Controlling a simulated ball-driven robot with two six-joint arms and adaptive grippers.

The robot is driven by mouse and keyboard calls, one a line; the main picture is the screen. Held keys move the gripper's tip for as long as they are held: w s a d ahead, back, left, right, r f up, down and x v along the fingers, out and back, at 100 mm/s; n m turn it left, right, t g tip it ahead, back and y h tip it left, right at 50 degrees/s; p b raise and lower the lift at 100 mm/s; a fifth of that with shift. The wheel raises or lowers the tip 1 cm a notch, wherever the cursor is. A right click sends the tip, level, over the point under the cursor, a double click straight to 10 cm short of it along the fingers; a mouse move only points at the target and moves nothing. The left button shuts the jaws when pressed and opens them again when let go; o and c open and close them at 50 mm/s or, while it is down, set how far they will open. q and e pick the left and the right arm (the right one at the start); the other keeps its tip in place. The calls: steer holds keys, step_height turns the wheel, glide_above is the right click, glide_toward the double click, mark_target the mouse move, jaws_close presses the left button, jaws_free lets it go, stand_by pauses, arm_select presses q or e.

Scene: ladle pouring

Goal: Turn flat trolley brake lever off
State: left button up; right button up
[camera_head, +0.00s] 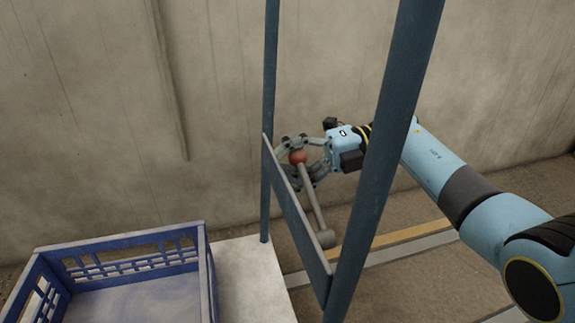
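My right gripper (288,163) comes in from the right. Whether a finger touches the knob is hard to tell. My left gripper is not in view.
Two blue-grey trolley posts (270,90) (388,150) rise beside the plate, and my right arm passes behind the nearer one. A blue crate (120,245) stands on the white trolley deck (250,285) at lower left. A concrete wall (90,110) is behind.

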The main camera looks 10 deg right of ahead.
steer(key=shift+d, duration=0.1)
steer(key=d+r, duration=0.1)
steer(key=d, duration=0.6)
steer(key=shift+d+r, duration=0.2)
steer(key=shift+d, duration=0.15)
steer(key=shift+c, duration=0.3)
